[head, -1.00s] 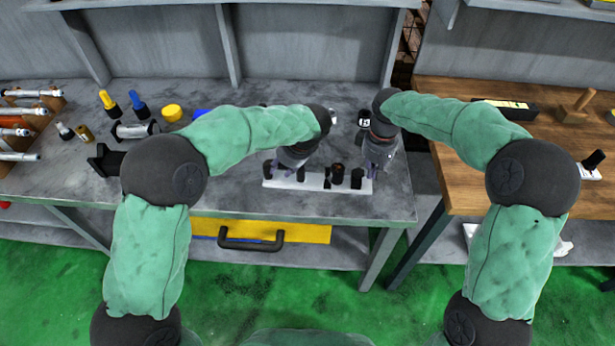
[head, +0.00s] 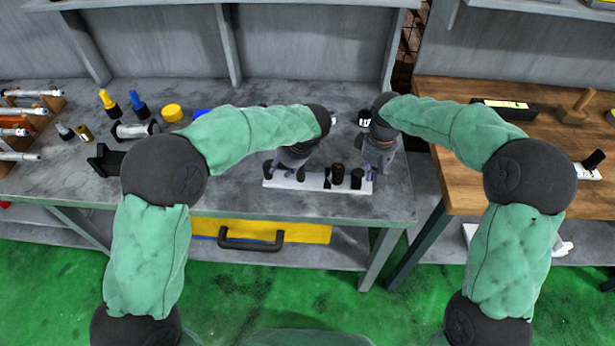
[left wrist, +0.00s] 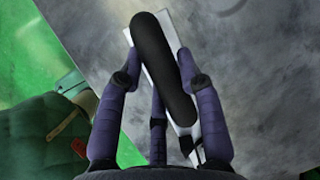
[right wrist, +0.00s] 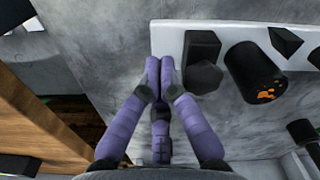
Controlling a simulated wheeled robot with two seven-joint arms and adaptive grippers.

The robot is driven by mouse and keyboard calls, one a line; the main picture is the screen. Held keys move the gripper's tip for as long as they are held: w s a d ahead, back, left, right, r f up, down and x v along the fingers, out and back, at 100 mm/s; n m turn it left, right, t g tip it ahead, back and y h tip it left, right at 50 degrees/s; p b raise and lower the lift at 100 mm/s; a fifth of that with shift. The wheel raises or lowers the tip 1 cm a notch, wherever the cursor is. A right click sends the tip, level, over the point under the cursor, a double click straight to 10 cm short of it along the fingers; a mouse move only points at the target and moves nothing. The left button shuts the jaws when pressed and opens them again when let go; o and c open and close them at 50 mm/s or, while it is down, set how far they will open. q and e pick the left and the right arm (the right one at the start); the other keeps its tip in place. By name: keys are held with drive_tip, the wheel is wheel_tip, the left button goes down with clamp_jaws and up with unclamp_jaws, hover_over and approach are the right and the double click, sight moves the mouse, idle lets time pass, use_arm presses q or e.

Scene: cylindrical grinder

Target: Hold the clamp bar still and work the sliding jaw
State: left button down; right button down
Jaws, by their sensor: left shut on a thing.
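The clamp bar (head: 312,184) is a white strip lying near the bench's front edge, with black pieces along it. My left gripper (left wrist: 162,80) is shut around a long rounded black handle (left wrist: 160,50) above the bar's left part. My right gripper (right wrist: 161,66) has its fingertips together, with nothing visible between them, at the bar's right end. Beside it on the bar stand a black block (right wrist: 202,62), a dark cylinder (right wrist: 255,74) with orange marks and another black piece (right wrist: 286,41). I cannot tell which piece is the sliding jaw.
Yellow and blue bottles (head: 109,102), a yellow cap (head: 172,113) and a rack of tools (head: 35,120) stand on the left of the grey bench (head: 235,195). A wooden table (head: 450,165) adjoins on the right across a gap.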

sight(357, 171)
drive_tip(key=shift+f, duration=1.2)
idle(0.6)
drive_tip(key=shift+r, duration=0.2)
drive_tip(key=shift+r, duration=1.6)
drive_tip(key=shift+w+a, duration=0.1)
drive_tip(key=shift+a, duration=1.95)
drive_tip(key=shift+r, duration=0.1)
drive_tip(key=shift+r, duration=0.9)
drive_tip(key=shift+d+r, duration=0.25)
drive_tip(key=shift+r, duration=1)
drive_tip(key=shift+d+r, duration=0.25)
drive_tip(key=shift+r, duration=1)
